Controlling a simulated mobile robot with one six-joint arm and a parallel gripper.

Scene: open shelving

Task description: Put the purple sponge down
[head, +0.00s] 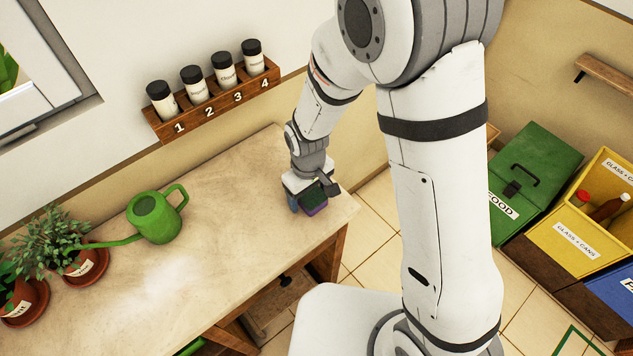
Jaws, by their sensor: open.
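The purple sponge (317,210) is near the right end of the counter (240,215), with a dark green upper face and a purple lower edge. My gripper (312,194) is directly over it, pointing down, with its fingers open around or beside it. The gripper hides part of the sponge. The sponge appears to rest on the countertop, though its underside is hard to see.
A green watering can (154,217) and potted plants (83,268) stand on the counter to the left. A wall rack (215,104) holds several numbered jars. Green, yellow and blue bins (575,245) stand at right. The counter's middle is clear.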

